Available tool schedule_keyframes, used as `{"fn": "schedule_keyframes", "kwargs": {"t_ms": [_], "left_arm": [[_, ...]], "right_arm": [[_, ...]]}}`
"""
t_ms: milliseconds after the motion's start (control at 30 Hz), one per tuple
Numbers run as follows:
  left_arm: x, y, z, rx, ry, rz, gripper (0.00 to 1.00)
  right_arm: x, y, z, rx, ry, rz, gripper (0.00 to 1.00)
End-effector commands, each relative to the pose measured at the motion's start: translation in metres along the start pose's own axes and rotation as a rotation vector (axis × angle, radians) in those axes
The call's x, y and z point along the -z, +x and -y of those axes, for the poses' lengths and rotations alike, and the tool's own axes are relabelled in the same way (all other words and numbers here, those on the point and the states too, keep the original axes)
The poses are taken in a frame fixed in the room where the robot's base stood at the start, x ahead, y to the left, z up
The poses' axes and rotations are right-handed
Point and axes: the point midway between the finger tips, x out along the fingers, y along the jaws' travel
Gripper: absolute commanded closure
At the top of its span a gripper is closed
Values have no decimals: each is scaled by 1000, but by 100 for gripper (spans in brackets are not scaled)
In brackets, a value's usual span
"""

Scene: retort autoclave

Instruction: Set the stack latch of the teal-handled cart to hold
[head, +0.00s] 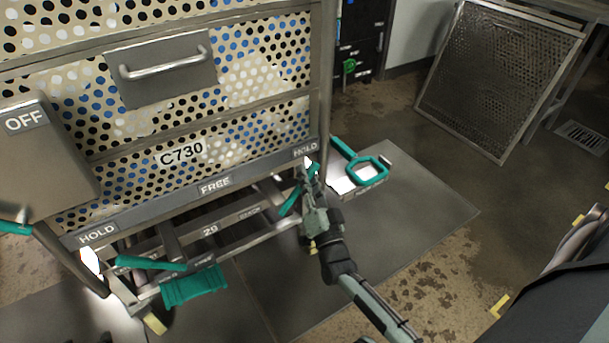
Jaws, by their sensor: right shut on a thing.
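The cart carries a perforated stack marked C730 (182,153). A grey label strip (262,176) along its lower edge reads HOLD at the left, FREE in the middle and HOLD at the right. A teal lever (290,203) slants up under the right HOLD end. My right gripper (309,178) is at that end, shut on what looks like this teal lever; its fingers hide part of it. A second teal lever (150,264) lies under the left part of the strip. A teal handle loop (372,176) sticks out at the right. My left gripper is not seen.
A grey OFF plate (45,150) stands at the left, and a drawer-like panel with a bar handle (165,66) is on the stack. A teal pedal-like part (193,286) is low in front. A mesh panel (500,75) leans at the back right.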

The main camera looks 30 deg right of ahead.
Motion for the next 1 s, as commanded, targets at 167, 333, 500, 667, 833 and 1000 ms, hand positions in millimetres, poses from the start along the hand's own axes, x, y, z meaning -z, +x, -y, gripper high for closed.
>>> {"fn": "schedule_keyframes", "kwargs": {"t_ms": [167, 333, 500, 667, 833, 1000], "left_arm": [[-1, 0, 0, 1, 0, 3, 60], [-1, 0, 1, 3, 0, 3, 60], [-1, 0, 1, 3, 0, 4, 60], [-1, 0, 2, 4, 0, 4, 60], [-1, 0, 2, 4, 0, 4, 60], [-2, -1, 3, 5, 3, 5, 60]], "right_arm": [[-1, -1, -3, -9, 13, 2, 100], [-1, -1, -4, -10, 15, 3, 100], [-1, -1, -4, -11, 15, 3, 76], [-1, -1, -3, -9, 13, 2, 59], [0, 0, -2, -7, 12, 2, 59], [-1, -6, -2, -7, 12, 2, 59]]}}
